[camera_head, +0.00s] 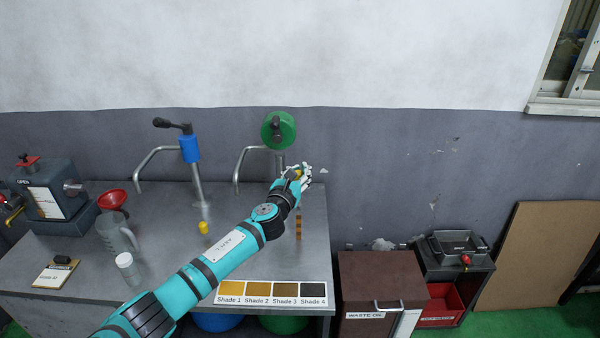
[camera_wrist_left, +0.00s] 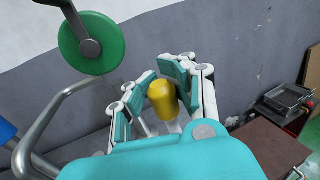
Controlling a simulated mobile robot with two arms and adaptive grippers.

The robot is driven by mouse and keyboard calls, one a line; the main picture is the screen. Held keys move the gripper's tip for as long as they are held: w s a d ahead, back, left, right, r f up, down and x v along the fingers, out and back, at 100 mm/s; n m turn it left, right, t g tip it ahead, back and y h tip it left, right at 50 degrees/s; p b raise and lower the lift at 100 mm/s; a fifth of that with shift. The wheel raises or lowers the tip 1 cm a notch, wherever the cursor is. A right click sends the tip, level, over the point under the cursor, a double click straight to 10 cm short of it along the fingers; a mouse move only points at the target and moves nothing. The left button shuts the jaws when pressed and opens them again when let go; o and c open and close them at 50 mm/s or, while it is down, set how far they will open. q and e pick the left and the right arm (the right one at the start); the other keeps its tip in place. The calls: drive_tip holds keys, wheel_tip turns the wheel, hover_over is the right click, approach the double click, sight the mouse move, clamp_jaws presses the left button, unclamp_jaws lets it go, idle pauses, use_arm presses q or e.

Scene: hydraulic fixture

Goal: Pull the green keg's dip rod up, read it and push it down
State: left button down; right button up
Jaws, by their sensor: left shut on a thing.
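My left gripper (camera_head: 299,174) is shut on the yellow knob of the dip rod, above the right part of the bench. In the left wrist view the yellow knob (camera_wrist_left: 162,100) sits between the two fingers. Below the gripper in the head view, an upright brown, banded length of rod (camera_head: 299,228) shows above the bench top; my wrist hides the part between. The green keg (camera_head: 284,325) is under the bench, mostly hidden by the bench top and shade card. My right gripper is not in view.
A shade card (camera_head: 271,292) with shades 1 to 4 is at the bench front. The green handwheel (camera_head: 279,130) and a bent pipe (camera_head: 240,165) stand close behind the gripper. Another yellow knob (camera_head: 203,228), a jug (camera_head: 117,235) and a blue-topped pump (camera_head: 190,149) are left.

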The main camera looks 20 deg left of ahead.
use_arm(q)
drive_tip(key=shift+r+p, duration=0.95)
drive_tip(key=shift+r, duration=0.5)
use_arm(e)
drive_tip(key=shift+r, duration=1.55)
use_arm(q)
drive_tip(key=c, duration=1.7)
unclamp_jaws()
drive_tip(key=o, duration=0.4)
drive_tip(key=shift+s+r, duration=0.35)
drive_tip(key=shift+s, duration=0.2)
drive_tip(key=shift+o, duration=1.2)
drive_tip(key=shift+s+a+r, duration=0.1)
drive_tip(key=shift+s, duration=0.05)
drive_tip(key=shift+w+f, duration=0.2)
drive_tip(key=shift+w, duration=0.15)
drive_tip(key=s, duration=1.2)
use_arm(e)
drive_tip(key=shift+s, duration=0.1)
